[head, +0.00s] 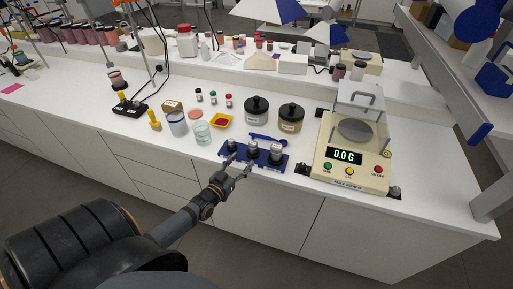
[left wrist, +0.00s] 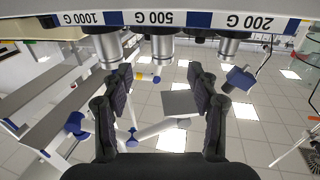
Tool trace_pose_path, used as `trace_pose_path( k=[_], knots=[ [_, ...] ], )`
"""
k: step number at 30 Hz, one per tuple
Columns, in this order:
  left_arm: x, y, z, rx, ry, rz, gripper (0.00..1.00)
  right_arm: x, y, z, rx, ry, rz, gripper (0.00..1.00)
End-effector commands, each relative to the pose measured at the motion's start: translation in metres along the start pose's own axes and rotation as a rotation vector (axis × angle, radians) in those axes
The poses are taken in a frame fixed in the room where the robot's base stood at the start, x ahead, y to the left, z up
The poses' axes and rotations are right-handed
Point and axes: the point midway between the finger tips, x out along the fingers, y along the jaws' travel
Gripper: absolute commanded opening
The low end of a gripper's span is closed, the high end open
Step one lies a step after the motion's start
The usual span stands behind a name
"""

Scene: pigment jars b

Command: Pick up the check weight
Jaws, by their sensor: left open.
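A blue weight stand (head: 256,164) near the table's front edge holds three metal check weights: a left one (head: 231,146), a middle one (head: 253,149) and a right one (head: 276,153). In the left wrist view, which is upside down, the stand's label strip (left wrist: 180,20) reads 1000 G, 500 G and 200 G. The 500 G weight (left wrist: 162,48) shows between and beyond the fingertips, with the 1000 G weight (left wrist: 108,48) and 200 G weight (left wrist: 229,46) to its sides. My left gripper (head: 239,166) is open and empty, just in front of the stand. It also shows in the left wrist view (left wrist: 159,82).
A cream balance (head: 350,178) reading 0.0 G stands right of the stand. A blue spoon-like tool (head: 268,139) lies behind the stand, before two dark-lidded jars (head: 257,110) (head: 290,118).

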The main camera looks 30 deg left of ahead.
Motion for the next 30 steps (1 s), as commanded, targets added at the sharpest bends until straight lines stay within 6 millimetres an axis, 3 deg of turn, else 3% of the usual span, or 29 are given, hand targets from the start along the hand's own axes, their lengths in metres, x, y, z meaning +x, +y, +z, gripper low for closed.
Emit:
trace_pose_path(
  k=[4,13,21,30],
  knots=[
    [0.028,0.000,0.002,0.000,0.002,-0.001,0.59,0.009,-0.001,0.003,0.000,-0.004,0.000,0.36],
    [0.046,-0.001,0.000,0.001,0.000,-0.001,0.59,0.012,-0.001,0.000,0.000,0.000,-0.001,0.36],
    [0.088,-0.004,-0.001,-0.001,-0.001,-0.001,0.59,0.024,-0.005,0.002,0.002,0.000,-0.003,0.36],
    [0.092,-0.004,-0.003,0.000,-0.003,0.000,0.57,0.023,-0.005,0.001,0.002,0.002,-0.004,0.36]
  ],
)
